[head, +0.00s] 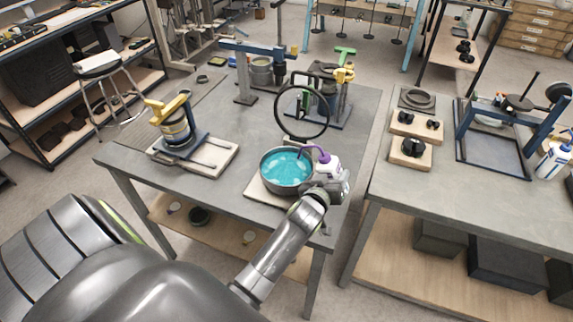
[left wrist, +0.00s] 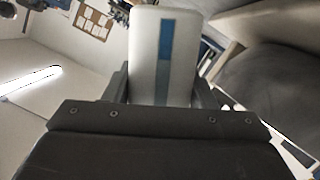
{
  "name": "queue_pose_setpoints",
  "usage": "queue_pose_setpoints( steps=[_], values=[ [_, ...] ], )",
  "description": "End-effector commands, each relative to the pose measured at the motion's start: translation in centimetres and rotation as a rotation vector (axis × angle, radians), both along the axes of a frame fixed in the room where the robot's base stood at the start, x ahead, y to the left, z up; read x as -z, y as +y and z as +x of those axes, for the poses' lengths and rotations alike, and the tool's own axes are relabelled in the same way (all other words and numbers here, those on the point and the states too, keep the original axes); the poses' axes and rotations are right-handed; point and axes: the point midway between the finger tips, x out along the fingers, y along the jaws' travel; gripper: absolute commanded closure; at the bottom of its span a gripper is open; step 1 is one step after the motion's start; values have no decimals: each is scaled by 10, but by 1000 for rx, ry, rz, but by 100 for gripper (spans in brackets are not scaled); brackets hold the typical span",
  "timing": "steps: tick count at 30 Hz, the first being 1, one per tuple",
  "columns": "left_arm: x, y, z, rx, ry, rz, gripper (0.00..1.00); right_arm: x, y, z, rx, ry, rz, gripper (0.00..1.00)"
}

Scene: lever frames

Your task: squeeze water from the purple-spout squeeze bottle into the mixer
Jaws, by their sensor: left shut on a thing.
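The squeeze bottle (head: 327,167) is white with a curved purple spout (head: 318,152) that reaches left over the rim of a round grey pan. The pan (head: 264,174) holds teal liquid and appears to be the mixer; it sits on a wooden board at the table's front. My left gripper (head: 325,181) is shut on the bottle, at the pan's right side. In the left wrist view the bottle's white body (left wrist: 145,50), with a blue strip, stands between the fingers. Whether water leaves the spout is too small to tell. My right gripper is not in view.
A large black ring (head: 328,118) stands upright behind the pan. A yellow-handled lever frame (head: 177,125) stands on a board to the left. The right table (head: 440,183) holds a blue frame (head: 497,169) and another white bottle (head: 552,160). A gap separates the tables.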

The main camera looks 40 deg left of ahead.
Motion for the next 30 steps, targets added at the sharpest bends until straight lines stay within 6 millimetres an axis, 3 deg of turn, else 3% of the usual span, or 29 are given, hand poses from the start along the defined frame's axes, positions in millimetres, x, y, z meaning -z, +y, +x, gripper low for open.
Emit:
queue_pose_setpoints(
  steps=[14,30],
  values=[
    [-3,0,0,1,-3,0,62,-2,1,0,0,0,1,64],
    [-45,0,0,0,-2,0,62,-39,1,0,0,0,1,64]
  ],
)
